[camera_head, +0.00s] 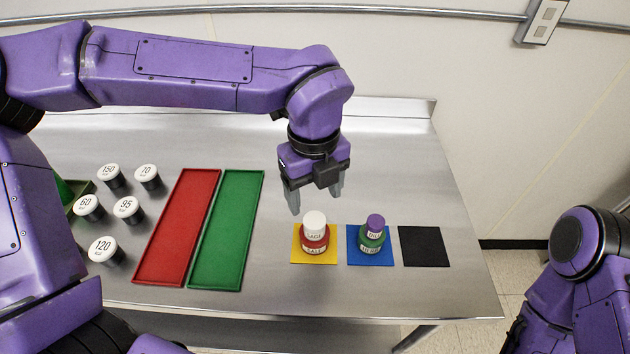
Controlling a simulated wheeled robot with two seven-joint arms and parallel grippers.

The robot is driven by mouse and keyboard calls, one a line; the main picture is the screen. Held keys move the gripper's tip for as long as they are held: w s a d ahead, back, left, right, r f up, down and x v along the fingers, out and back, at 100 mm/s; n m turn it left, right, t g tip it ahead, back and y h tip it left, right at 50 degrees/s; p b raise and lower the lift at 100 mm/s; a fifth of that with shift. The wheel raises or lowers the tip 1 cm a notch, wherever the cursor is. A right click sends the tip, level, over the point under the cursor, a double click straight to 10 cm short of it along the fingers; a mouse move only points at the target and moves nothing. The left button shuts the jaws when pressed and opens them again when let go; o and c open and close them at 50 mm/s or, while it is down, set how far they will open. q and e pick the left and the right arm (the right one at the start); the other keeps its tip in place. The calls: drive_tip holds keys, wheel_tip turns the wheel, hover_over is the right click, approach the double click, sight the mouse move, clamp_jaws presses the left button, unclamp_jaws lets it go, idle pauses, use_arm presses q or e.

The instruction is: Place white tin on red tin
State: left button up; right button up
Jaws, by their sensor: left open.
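The white tin (315,222) stands upright on top of the red tin (314,241), which stands on the yellow mat (299,257). My left gripper (316,203) is open and empty, with its fingers pointing down above and behind the white tin. A small gap seems to lie between the fingertips and the tin. My right arm shows at the right edge; its gripper is out of view.
A purple tin (375,222) sits on a green tin (372,240) on the blue mat (354,257). The black mat (420,246) is empty. The red tray (178,229) and green tray (228,229) are empty. Several white-topped black weights (103,249) stand at left.

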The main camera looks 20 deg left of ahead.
use_arm(q)
wheel_tip(320, 180, up, 4)
drive_tip(key=shift+f, duration=0.1)
